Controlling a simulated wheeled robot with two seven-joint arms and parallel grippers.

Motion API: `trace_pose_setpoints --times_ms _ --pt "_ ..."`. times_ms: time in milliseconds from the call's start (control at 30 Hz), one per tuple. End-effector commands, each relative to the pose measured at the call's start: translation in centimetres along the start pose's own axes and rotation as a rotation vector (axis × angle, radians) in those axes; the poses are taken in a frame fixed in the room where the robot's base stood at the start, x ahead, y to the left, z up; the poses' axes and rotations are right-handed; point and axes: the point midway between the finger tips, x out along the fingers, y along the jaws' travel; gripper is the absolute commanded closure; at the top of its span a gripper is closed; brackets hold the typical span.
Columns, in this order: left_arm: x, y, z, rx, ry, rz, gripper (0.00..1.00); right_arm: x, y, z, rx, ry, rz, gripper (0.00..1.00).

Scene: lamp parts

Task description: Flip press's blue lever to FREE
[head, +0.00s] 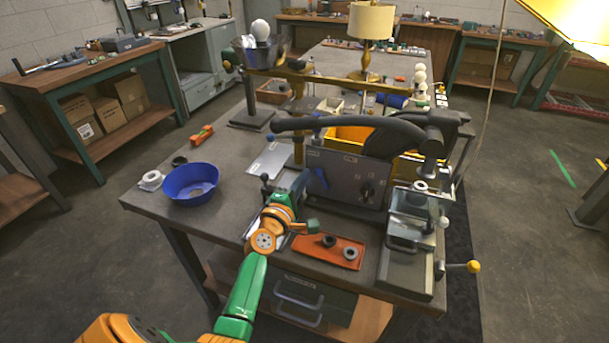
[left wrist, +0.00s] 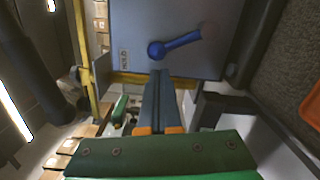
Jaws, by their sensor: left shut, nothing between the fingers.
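The press's grey panel (head: 345,182) stands near the front of the workbench. In the left wrist view, the blue lever (left wrist: 175,45) is mounted on this panel (left wrist: 190,65). Its round pivot is at the left and its arm points right and slightly up, away from a label reading HOLD (left wrist: 124,57). A faint reddish mark lies near the lever's tip; I cannot read it. My left gripper (left wrist: 160,74) is shut and empty, its fingertips just below the pivot; I cannot tell whether they touch. It also shows in front of the panel in the head view (head: 301,184). My right gripper is not in view.
A blue bowl (head: 191,182) is at the bench's left. A clamp with a yellow-knobbed handle (head: 473,266) stands at the right. A black curved bar (head: 350,124) runs above the panel.

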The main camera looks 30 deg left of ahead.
Motion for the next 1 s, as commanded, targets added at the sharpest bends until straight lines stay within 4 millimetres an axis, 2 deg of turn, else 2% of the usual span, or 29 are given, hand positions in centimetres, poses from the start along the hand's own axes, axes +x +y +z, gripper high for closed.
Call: trace_pose_setpoints --times_ms 467,1000 --pt "0.06 0.03 0.40 0.008 0.000 0.000 1.00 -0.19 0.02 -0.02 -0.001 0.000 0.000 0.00" --pt "0.08 0.49 1.02 0.107 0.000 -0.006 1.00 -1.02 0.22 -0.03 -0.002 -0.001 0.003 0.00"
